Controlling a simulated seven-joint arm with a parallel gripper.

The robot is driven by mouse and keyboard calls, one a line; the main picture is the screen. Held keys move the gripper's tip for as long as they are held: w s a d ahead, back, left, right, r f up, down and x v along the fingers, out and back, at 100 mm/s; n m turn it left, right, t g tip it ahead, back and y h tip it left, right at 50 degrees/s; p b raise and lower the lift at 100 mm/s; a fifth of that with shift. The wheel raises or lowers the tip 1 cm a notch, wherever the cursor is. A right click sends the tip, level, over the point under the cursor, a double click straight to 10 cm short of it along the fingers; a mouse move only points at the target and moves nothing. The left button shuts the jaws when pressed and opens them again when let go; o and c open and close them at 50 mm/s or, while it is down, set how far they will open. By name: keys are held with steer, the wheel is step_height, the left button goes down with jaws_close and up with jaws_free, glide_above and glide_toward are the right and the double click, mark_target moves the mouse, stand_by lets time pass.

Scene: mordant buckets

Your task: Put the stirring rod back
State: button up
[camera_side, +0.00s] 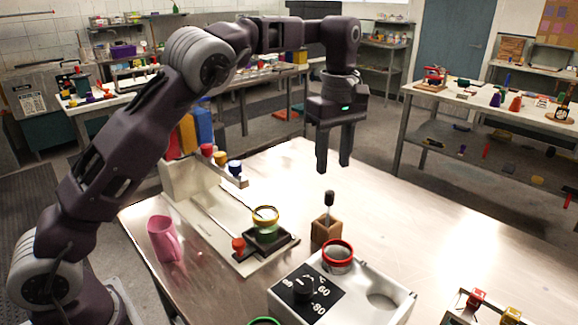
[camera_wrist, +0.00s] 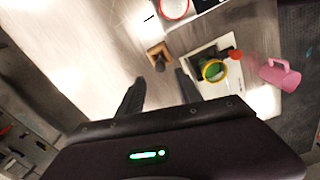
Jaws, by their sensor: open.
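A dark-headed rod (camera_side: 328,200), which looks like the stirring rod, stands upright in a small wooden block (camera_side: 326,232) on the metal table. In the wrist view the rod's dark head (camera_wrist: 159,65) shows in front of the wooden block (camera_wrist: 157,50). The rod's lower end is hidden in the block. My gripper (camera_side: 333,168) is open and empty, pointing down above the rod and apart from it. In the wrist view the gripper's fingers (camera_wrist: 159,77) spread to either side of the rod head.
A yellow-rimmed bucket (camera_side: 265,215) stands on a dark base left of the block. A red-rimmed bucket (camera_side: 337,254) sits in a white unit with a dial (camera_side: 303,288). A pink mug (camera_side: 163,240) stands at left. The table behind and right of the block is clear.

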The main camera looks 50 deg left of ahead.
steer(key=shift+s+a+r, duration=0.1)
steer(key=shift+s+r, duration=0.05)
steer(key=shift+r, duration=0.2)
steer(key=s+a+r+m+t+h, duration=0.15)
steer(key=s+r+m, duration=0.3)
steer(key=s, duration=0.45)
steer(key=s+a+r+m+t, duration=0.1)
steer(key=s+r+m+t, duration=0.15)
steer(key=s+r, duration=0.4)
steer(key=s+f+m, duration=0.4)
steer(key=s, duration=0.5)
steer(key=s+f+m+t+y, duration=0.1)
steer(key=s+f+m, duration=0.3)
steer(key=s, duration=0.6)
steer(key=shift+a+f+t, duration=0.2)
steer(key=shift+f+t, duration=0.1)
steer(key=shift+f, duration=0.15)
steer(key=shift+y, duration=0.25)
